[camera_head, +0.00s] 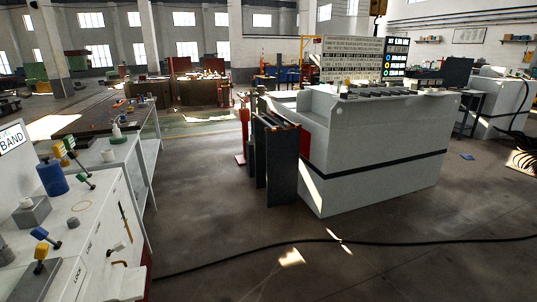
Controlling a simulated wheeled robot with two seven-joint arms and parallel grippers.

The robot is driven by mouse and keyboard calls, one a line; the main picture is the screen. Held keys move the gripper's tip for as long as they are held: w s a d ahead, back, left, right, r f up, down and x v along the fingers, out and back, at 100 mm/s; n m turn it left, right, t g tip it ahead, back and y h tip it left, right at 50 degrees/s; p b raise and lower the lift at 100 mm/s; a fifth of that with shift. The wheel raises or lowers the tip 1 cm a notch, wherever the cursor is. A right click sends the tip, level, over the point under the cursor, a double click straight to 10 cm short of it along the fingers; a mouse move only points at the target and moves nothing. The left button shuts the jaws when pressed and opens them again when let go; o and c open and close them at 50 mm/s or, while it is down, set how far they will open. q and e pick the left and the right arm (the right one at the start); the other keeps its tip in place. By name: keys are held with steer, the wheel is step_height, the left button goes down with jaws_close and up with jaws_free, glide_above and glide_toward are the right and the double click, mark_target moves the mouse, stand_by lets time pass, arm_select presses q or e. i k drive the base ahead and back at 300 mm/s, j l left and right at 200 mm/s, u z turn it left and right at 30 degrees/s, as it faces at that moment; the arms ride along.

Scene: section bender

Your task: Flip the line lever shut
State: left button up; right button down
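Several small levers with coloured handles stand on the white cabinet (100,215) at the left edge. A blue-handled lever (45,237) and a yellow-handled lever (40,254) are near the front. A green-handled lever (84,178) is farther back, with yellow and blue handles (63,149) behind it. I cannot tell which of these is the line lever, or whether it is open or shut. Neither of my grippers is in view.
A blue cylinder (52,178) and a grey block (32,212) stand on the cabinet. A large grey machine (375,150) with dark upright panels (275,160) stands at centre right. A black cable (330,241) crosses the floor. Open floor lies between cabinet and machine.

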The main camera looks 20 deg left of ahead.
mark_target(39, 233)
steer(key=i+j+u, duration=0.15)
steer(key=i+u, duration=0.2)
steer(key=u, duration=0.15)
steer(key=i+u, duration=0.3)
steer(key=u, duration=0.2)
steer(key=i+u, duration=0.45)
steer(key=i+l+u, duration=0.2)
steer(key=u, duration=0.3)
steer(key=i+l+u, duration=0.2)
steer(key=u, duration=0.25)
steer(key=i+l+u, duration=0.35)
steer(key=u, duration=0.15)
steer(key=i+l+u, duration=0.2)
steer(key=l+u, duration=0.25)
steer(key=i+l+u, duration=0.1)
steer(key=l+u, duration=0.35)
steer(key=i+l+u, duration=0.1)
steer(key=l+u, duration=0.7)
steer(key=l, duration=0.15)
steer(key=l+u, duration=0.3)
steer(key=l, duration=0.2)
steer(key=k, duration=0.05)
